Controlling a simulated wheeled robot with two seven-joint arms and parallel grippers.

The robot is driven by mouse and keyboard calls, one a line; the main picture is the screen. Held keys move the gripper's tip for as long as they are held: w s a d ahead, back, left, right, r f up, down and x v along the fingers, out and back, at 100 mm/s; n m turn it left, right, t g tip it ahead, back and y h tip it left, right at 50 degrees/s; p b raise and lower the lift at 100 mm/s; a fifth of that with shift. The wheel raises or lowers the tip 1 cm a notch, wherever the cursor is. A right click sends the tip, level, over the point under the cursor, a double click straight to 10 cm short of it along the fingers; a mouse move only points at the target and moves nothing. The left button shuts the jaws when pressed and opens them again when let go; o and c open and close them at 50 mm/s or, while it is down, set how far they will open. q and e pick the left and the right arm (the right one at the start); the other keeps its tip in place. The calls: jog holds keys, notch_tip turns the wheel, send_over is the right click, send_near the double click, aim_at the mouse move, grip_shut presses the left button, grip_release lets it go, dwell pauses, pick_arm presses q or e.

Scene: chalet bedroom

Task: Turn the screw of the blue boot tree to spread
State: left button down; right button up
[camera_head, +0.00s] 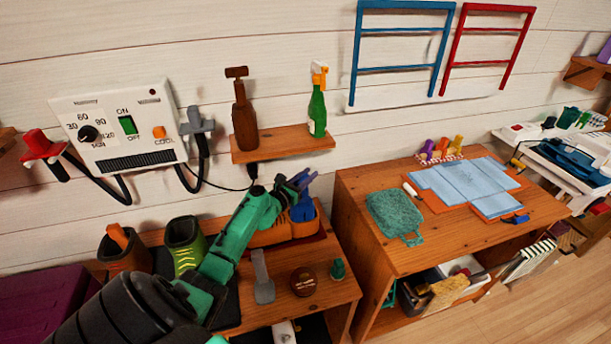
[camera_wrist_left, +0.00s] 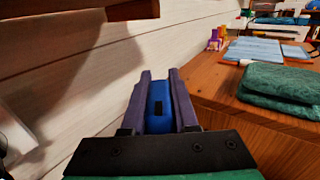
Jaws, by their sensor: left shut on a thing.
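The blue boot tree (camera_head: 304,209) stands in an orange-brown holder (camera_head: 272,236) on the wooden bench, below the small wall shelf. My left gripper (camera_head: 299,180) is at its upper end. In the left wrist view a blue part (camera_wrist_left: 160,104) with a dark slot lies between the two fingers, and the gripper is shut on it. I cannot tell whether this part is the screw or the body of the tree. The screw is not clearly visible. My right gripper is in neither view.
A brown boot (camera_head: 127,258) and a dark green-trimmed boot (camera_head: 186,246) stand left of my arm. A brush (camera_head: 262,277), a round tin (camera_head: 303,281) and a green bottle (camera_head: 338,269) are in front. The bottle shelf (camera_head: 282,143) hangs close above my gripper.

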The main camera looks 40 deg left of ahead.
pick_arm(q)
jog(key=m+g+h+b, duration=0.1)
jog(key=m+h+b, duration=0.1)
jog(key=h+b, duration=0.1)
jog(key=d+m+h+b, duration=0.1)
jog(key=m+h+b, duration=0.1)
jog(key=h+b, duration=0.1)
jog(key=m+g+h+b, duration=0.1)
jog(key=m+h+b, duration=0.1)
jog(key=b, duration=0.3)
jog(key=shift+s+d+f+m+g+h, duration=0.1)
jog(key=shift+d+f+m+g+h, duration=0.1)
jog(key=shift+h, duration=0.25)
jog(key=shift+s+d+f+m+g+h, duration=0.1)
jog(key=shift+m+h, duration=0.1)
jog(key=shift+h, duration=0.25)
jog(key=shift+d+r+m+g+h+b, duration=0.15)
jog(key=shift+r+m+g+h+b, duration=0.15)
jog(key=shift+h+b, duration=0.35)
jog(key=c, duration=0.7)
grip_release()
jog(key=shift+s, duration=0.1)
jog(key=b+v, duration=0.1)
jog(key=v, duration=1.3)
jog(key=shift+s+r, duration=0.1)
jog(key=shift+s, duration=0.15)
